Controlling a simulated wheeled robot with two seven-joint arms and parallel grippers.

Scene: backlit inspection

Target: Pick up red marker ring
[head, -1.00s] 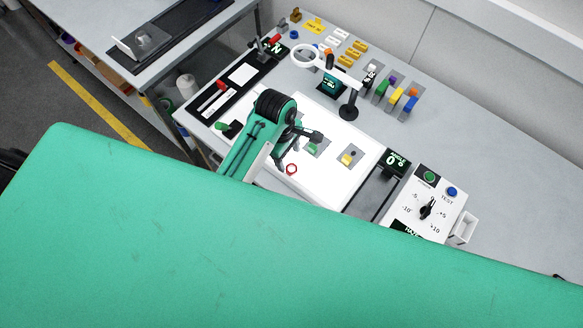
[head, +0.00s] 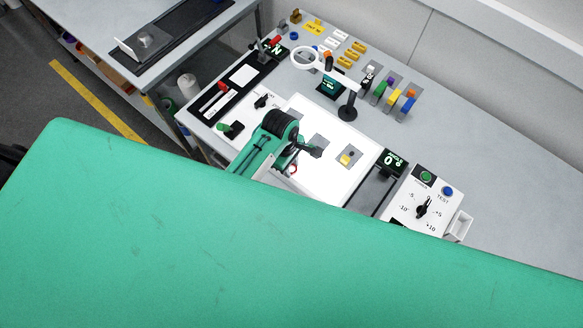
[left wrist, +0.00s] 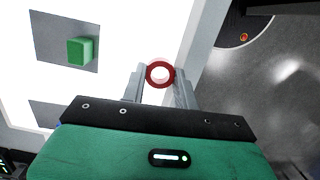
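The red marker ring (left wrist: 153,83) lies flat on the white light panel near its edge, between the two fingertips of my left gripper (left wrist: 161,80) in the left wrist view. The fingers are apart, one on each side of the ring, with little gap; I cannot tell whether they touch it. In the head view the ring (head: 295,169) shows only partly beside my left gripper (head: 288,167), whose arm hides much around it. My right gripper is not in view.
A green block (left wrist: 80,50) sits on a grey plate on the lit panel (head: 322,180). A yellow block (head: 346,159) sits farther right. A magnifier stand (head: 348,112) rises behind the panel, and a dial box (head: 425,205) stands to the right.

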